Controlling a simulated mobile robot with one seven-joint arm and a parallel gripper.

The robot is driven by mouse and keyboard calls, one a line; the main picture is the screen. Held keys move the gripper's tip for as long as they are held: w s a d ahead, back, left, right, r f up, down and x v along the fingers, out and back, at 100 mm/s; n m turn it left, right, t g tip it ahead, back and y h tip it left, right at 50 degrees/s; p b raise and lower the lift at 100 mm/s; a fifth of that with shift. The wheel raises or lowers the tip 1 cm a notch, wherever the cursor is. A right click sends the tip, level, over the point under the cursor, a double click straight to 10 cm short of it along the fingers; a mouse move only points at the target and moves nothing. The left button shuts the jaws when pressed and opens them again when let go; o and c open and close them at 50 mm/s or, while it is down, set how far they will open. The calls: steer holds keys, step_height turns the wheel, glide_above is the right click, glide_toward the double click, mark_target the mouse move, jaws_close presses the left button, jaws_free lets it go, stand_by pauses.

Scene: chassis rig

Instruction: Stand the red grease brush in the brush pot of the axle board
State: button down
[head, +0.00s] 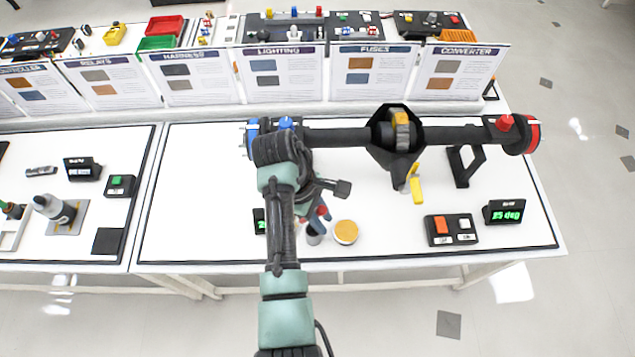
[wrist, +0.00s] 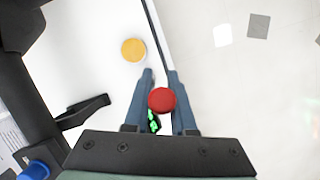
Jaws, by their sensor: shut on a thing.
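My gripper (head: 321,213) is shut on the red grease brush (head: 323,210), above the front part of the axle board (head: 200,215). In the wrist view the round red end of the brush (wrist: 161,100) shows between the two blue fingers (wrist: 161,84). A small dark grey pot (head: 314,237) stands just below and slightly left of the gripper in the head view. The lower end of the brush is hidden, so I cannot tell whether it is inside the pot. The pot cannot be made out in the wrist view.
A yellow-topped tin (head: 346,232) stands right beside the pot; it also shows in the wrist view (wrist: 133,49). The black axle (head: 340,137) spans behind, with a yellow lever (head: 417,190). A switch box (head: 452,229) and green display (head: 503,212) stand at right.

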steer(key=w+r+n+t+p, duration=0.25)
steer(key=w+n+t, duration=0.5)
steer(key=n, duration=0.95)
step_height(320, 180, down, 12)
steer(key=s+t+b, duration=0.1)
steer(key=b, duration=0.9)
steer(key=shift+s+a+f, duration=0.15)
steer(key=shift+s+a, duration=0.05)
steer(key=shift+a, duration=0.25)
steer(key=c, duration=0.7)
jaws_free()
steer(key=shift+o, duration=0.2)
steer(key=shift+s, duration=0.1)
steer(key=v, duration=1.3)
steer(key=shift+a+f+p, duration=0.2)
steer(key=shift+p, duration=0.2)
